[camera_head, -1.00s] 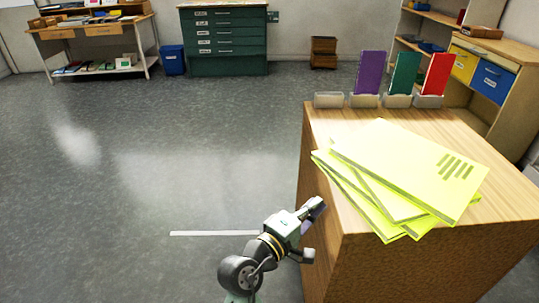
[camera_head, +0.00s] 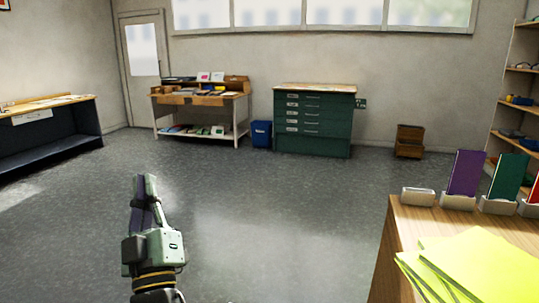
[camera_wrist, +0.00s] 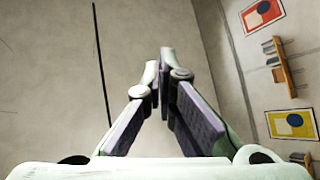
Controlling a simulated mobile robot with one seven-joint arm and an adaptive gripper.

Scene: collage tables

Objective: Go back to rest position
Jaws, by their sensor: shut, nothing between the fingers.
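My gripper (camera_head: 145,190) points up at the lower left in the head view, over open floor and apart from any table. In the wrist view my gripper (camera_wrist: 162,62) has its two fingertips together with nothing between them.
A wooden table (camera_head: 400,240) at the lower right bears yellow-green sheets (camera_head: 470,265) and holders with purple (camera_head: 465,172), green (camera_head: 508,176) and red cards. A green drawer cabinet (camera_head: 315,120), a blue bin (camera_head: 262,134) and a desk (camera_head: 240,95) stand at the back. The middle floor is clear.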

